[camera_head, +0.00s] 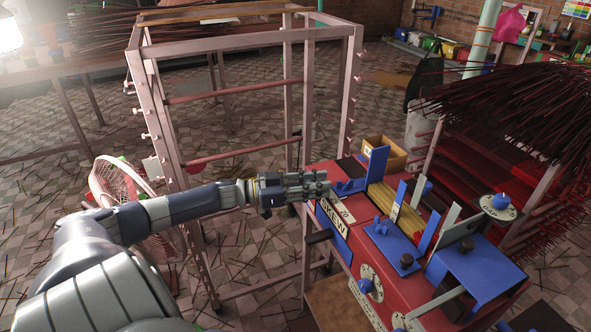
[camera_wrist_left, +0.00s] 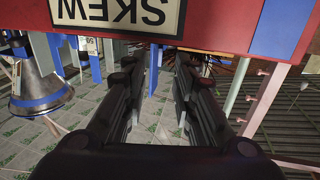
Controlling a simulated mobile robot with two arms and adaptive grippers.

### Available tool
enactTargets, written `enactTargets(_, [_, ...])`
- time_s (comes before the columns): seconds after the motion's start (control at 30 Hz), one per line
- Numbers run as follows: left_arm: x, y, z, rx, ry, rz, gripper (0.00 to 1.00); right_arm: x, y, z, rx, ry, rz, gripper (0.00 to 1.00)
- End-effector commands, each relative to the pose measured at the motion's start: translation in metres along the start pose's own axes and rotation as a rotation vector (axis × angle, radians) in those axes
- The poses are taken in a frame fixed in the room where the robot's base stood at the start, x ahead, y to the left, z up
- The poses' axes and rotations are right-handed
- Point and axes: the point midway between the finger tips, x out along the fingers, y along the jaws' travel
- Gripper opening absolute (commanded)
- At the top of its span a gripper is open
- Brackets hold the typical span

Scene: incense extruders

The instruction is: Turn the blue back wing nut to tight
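A blue wing nut (camera_head: 347,186) shows on the red machine (camera_head: 352,258), close to my left gripper (camera_head: 318,186). Another blue wing nut (camera_head: 382,227) stands on a blue plate in the machine's middle. I cannot tell for sure which one is the back nut. My left gripper is at the machine's left edge, above the SKEW label (camera_head: 334,217). In the left wrist view its two dark fingers (camera_wrist_left: 157,75) are apart with nothing between them. That view shows the label (camera_wrist_left: 118,14) upside down, and no wing nut I can make out. My right gripper is out of view.
Upright blue plates (camera_head: 377,163) and an open cardboard box (camera_head: 384,150) stand near the gripper. A blue knob on a dial (camera_head: 498,205) is at the right. A pink rack (camera_head: 158,120) and a fan (camera_head: 122,190) stand left of the machine.

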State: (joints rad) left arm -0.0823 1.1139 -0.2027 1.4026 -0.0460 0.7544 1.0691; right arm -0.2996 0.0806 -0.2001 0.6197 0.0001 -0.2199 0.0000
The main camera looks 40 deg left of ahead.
Motion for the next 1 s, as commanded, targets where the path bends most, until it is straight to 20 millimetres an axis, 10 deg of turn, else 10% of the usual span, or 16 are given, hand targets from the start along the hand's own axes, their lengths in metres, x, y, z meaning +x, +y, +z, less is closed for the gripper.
enactTargets(0.43, [-0.052,0.000,0.002,-0.001,-0.003,0.000,0.26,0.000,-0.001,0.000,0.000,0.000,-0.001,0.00])
enactTargets(1.0, [-0.061,0.000,0.000,0.000,0.000,0.000,0.26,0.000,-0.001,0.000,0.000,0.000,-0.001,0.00])
